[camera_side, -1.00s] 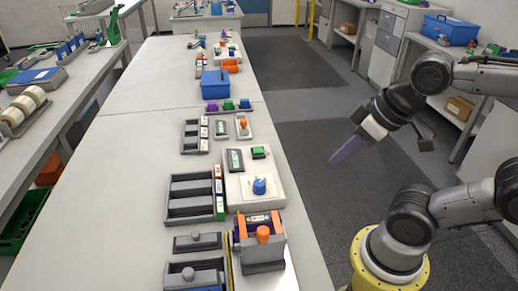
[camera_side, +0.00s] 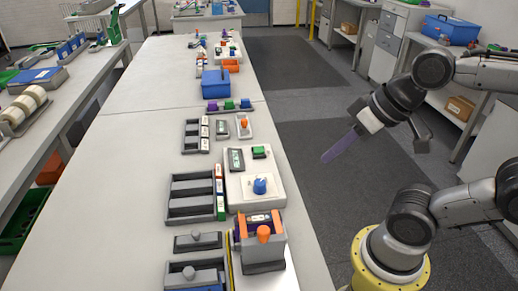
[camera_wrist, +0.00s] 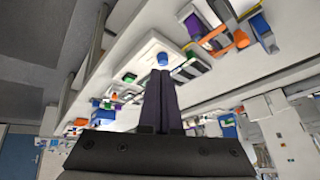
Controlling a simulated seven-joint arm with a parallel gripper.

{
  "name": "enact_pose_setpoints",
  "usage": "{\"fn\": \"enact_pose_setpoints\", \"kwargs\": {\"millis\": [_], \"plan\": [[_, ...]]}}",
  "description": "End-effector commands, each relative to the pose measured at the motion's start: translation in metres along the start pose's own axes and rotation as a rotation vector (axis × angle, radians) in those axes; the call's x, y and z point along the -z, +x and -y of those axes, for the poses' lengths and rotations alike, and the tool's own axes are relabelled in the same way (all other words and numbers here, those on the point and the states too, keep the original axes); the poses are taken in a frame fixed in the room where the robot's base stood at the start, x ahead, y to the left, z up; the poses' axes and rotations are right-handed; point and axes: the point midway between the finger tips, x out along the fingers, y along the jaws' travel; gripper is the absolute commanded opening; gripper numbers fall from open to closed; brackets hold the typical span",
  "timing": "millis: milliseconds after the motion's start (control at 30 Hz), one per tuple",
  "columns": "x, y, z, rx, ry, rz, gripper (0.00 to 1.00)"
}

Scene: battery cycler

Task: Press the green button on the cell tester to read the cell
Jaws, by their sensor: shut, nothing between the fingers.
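A white unit (camera_side: 240,200) lies on the bench in the side view. It has a dark display (camera_side: 236,160), a green button (camera_side: 259,152) and a blue knob (camera_side: 260,185); I take it as the cell tester. In the wrist view the blue knob (camera_wrist: 162,59) and green button (camera_wrist: 130,78) show just beyond and left of my fingertips. My gripper (camera_side: 325,159) is shut and empty, its purple fingers pointing down-left. It hangs over the floor, right of the bench edge, well apart from the button. In the wrist view the closed fingers (camera_wrist: 160,74) hide part of the bench.
A grey fixture with an orange knob (camera_side: 264,233) stands in front of the white unit. A blue bin (camera_side: 215,84) is farther back. The bench is clear on the left; open floor lies between bench and arm.

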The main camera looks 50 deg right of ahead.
Motion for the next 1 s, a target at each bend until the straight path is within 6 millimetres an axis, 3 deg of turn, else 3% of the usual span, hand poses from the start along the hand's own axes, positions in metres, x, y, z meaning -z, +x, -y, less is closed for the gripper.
{"fn": "enact_pose_setpoints", "kwargs": {"millis": [200, 367, 500, 700, 833, 1000], "plan": [[0.055, 0.008, 0.043, 0.192, 0.471, 0.035, 0.00], [0.114, 0.031, 0.049, 0.296, 0.891, 0.087, 0.00], [0.164, 0.061, 0.030, 0.357, 1.239, 0.119, 0.00], [0.207, 0.107, -0.023, 0.390, 1.604, 0.137, 0.00], [0.212, 0.130, -0.054, 0.375, 1.717, 0.144, 0.00], [0.206, 0.144, -0.076, 0.343, 1.774, 0.153, 0.00]]}}
